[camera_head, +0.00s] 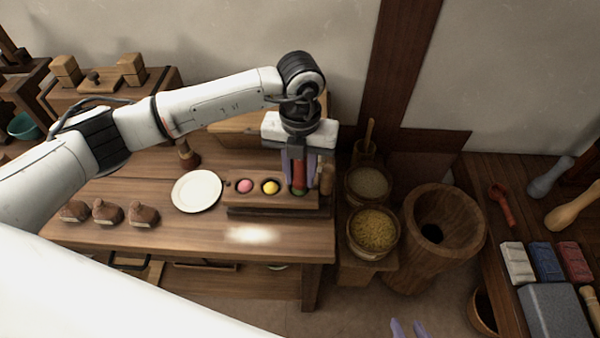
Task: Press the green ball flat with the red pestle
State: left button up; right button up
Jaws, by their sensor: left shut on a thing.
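My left gripper (300,182) points down over the right end of a wooden block with wells (245,200). It is shut on the upright red pestle (299,172). The pestle's lower end is at the right well, where a little of the green ball (298,191) shows. The rest of the ball is hidden by the pestle and fingers; I cannot tell whether they touch or how flat it is. A pink ball (245,185) and a yellow ball (270,187) sit in the other wells. My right gripper (409,330) shows only its fingertips, apart and empty, at the bottom edge.
A white plate (197,191) lies left of the block on the wooden table (150,235). Several brown lumps (107,212) stand farther left. Grain tubs (373,231) and a large wooden mortar (443,220) stand right of the table. The table's front middle is clear.

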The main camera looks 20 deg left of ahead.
pick_arm(q)
jog(key=shift+r+p, duration=1.85)
jog(key=shift+r, duration=1.3)
jog(key=shift+f, duration=0.2)
jog(key=shift+f+b, duration=2.3)
jog(key=shift+f, duration=0.5)
jog(key=shift+f, duration=0.15)
jog(key=shift+f+b, duration=0.65)
jog(key=shift+b, duration=0.05)
jog(key=shift+r+p, duration=2.5)
jog(key=shift+r, duration=1.3)
